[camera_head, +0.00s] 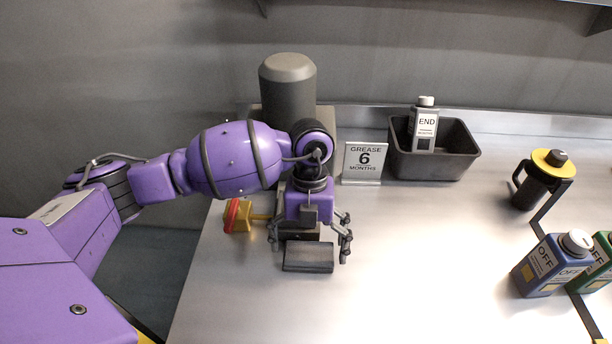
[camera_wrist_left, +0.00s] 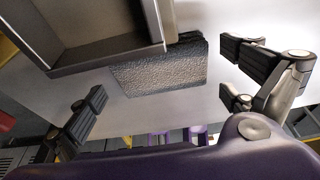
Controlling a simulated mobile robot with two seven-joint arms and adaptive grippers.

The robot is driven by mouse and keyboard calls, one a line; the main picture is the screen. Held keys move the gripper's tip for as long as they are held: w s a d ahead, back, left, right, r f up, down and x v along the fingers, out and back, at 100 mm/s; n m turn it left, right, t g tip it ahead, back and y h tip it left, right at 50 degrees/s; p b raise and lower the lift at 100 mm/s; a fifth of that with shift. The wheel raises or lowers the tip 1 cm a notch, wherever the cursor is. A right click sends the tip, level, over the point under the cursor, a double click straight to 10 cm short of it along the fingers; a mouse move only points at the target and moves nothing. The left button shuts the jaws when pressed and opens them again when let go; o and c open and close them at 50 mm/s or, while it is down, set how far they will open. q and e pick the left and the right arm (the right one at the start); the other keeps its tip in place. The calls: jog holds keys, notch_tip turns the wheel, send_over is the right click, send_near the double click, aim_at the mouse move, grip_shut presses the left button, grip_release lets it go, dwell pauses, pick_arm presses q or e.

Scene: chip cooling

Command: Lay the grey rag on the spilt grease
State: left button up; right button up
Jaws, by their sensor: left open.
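The grey rag (camera_head: 308,258) appears as a flat, dark grey piece on the metal bench below my left gripper. In the left wrist view the rag (camera_wrist_left: 160,72) has a rough, textured surface and lies between the spread fingers, apart from them. My left gripper (camera_head: 309,248) points down with its fingers open on either side of the rag; it also shows open in the wrist view (camera_wrist_left: 162,82). I cannot make out any spilt grease. My right gripper is out of view.
A grey open box (camera_wrist_left: 105,45) sits beside the rag in the wrist view. A "GREASE 6 MONTHS" sign (camera_head: 364,163) and a dark bin (camera_head: 462,160) holding an END bottle (camera_head: 424,127) stand behind. A jug (camera_head: 535,185) and OFF bottles (camera_head: 545,268) stand right. The bench middle is clear.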

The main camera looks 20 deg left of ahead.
pick_arm(q)
jog(key=v, duration=1.1)
jog(key=shift+r, duration=0.4)
jog(key=shift+f, duration=0.1)
